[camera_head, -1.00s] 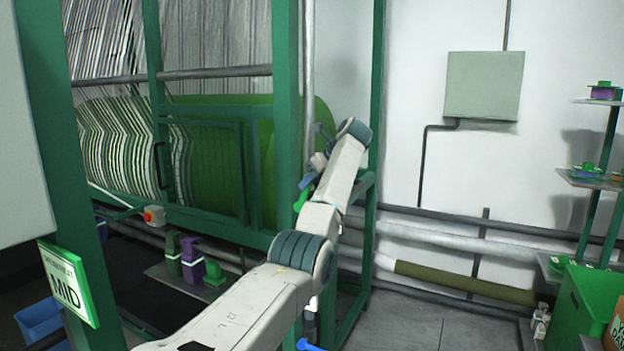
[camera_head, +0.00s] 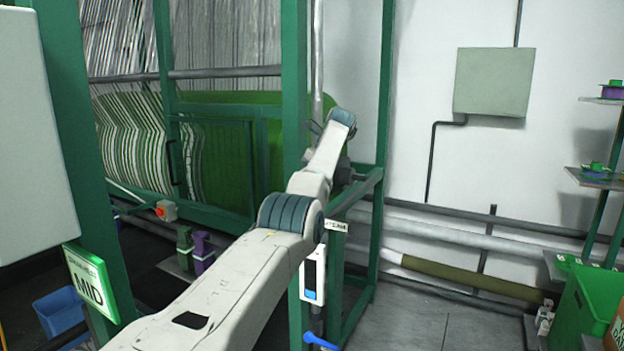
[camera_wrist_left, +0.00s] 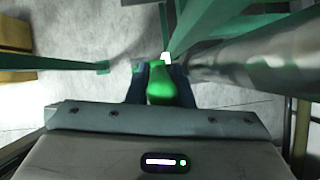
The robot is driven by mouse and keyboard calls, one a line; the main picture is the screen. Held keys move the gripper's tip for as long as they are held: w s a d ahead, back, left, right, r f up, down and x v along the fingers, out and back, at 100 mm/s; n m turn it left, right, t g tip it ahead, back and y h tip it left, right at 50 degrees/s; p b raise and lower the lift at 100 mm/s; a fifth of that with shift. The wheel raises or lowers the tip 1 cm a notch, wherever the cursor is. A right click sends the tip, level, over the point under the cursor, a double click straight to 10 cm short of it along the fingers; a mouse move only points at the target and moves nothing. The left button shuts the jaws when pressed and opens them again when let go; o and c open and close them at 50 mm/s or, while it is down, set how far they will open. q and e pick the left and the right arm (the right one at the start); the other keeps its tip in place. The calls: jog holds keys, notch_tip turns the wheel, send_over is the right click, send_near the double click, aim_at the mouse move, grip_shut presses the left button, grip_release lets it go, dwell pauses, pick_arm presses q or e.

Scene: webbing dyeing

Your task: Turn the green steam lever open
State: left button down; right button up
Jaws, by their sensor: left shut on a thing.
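The green lever handle (camera_wrist_left: 161,86) shows in the left wrist view, between the two dark fingers of my left gripper (camera_wrist_left: 160,78). The gripper is shut on it. In the head view my left arm reaches from the bottom toward the green frame post. It hides the lever, and I cannot make out the fingers there. How far the lever is turned cannot be told. My right gripper is in neither view.
Green frame posts (camera_head: 294,60) stand close to my left arm. A blue handle (camera_head: 320,342) and a white gauge with a blue window (camera_head: 312,276) are beside the arm. Pipes run along the back wall. A green bin (camera_head: 588,305) stands at right; grey floor between is clear.

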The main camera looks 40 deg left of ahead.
pick_arm(q)
jog(key=c, duration=1.3)
grip_release()
jog(key=shift+a, duration=0.1)
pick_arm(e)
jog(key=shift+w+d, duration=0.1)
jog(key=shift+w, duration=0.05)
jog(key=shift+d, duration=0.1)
pick_arm(q)
jog(key=shift+w+d+r, duration=0.1)
jog(key=shift+d+r, duration=0.2)
jog(key=shift+r, duration=0.1)
jog(key=v, duration=0.9)
jog(key=shift+r+p, duration=0.35)
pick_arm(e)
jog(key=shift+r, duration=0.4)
pick_arm(q)
jog(key=shift+d, duration=0.1)
jog(key=shift+c, duration=0.2)
